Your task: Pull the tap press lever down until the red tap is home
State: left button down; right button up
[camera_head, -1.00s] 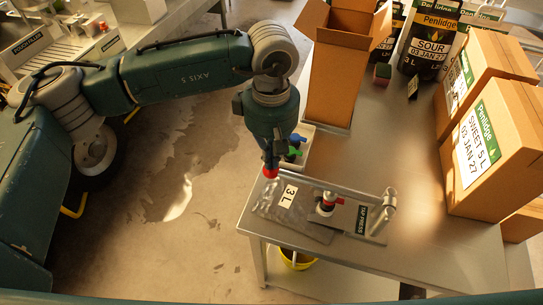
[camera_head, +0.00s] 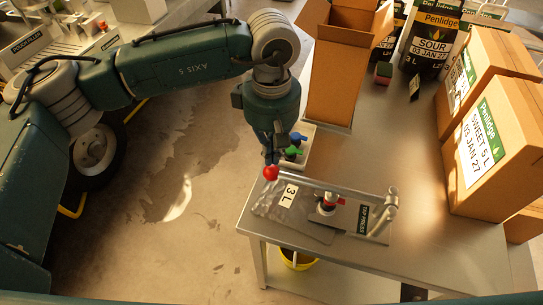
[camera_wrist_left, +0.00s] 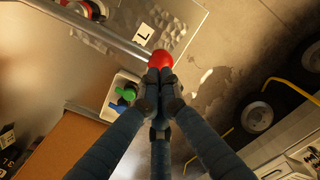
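The tap press (camera_head: 380,218) is a metal frame near the table's front edge. The red tap (camera_head: 328,200) stands upright in it; whether it is fully seated I cannot tell. The lever's red ball knob (camera_head: 270,173) is at the left end of its bar, and the bar (camera_wrist_left: 105,40) shows in the left wrist view. My left gripper (camera_head: 272,158) points down just above the knob. In the left wrist view its fingertips (camera_wrist_left: 158,82) are together at the knob (camera_wrist_left: 161,60), apparently touching it rather than around it. My right gripper is not in view.
A white tray (camera_head: 303,150) with blue and green taps sits behind the press. An open carton (camera_head: 335,85) stands beyond it; Penlidge boxes (camera_head: 485,150) stand at right. A yellow bucket (camera_head: 298,262) is below the table.

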pick_arm(q)
notch_tip(320, 180, up, 8)
jog(key=p, duration=0.2)
jog(key=shift+f, duration=0.15)
dwell(0.4)
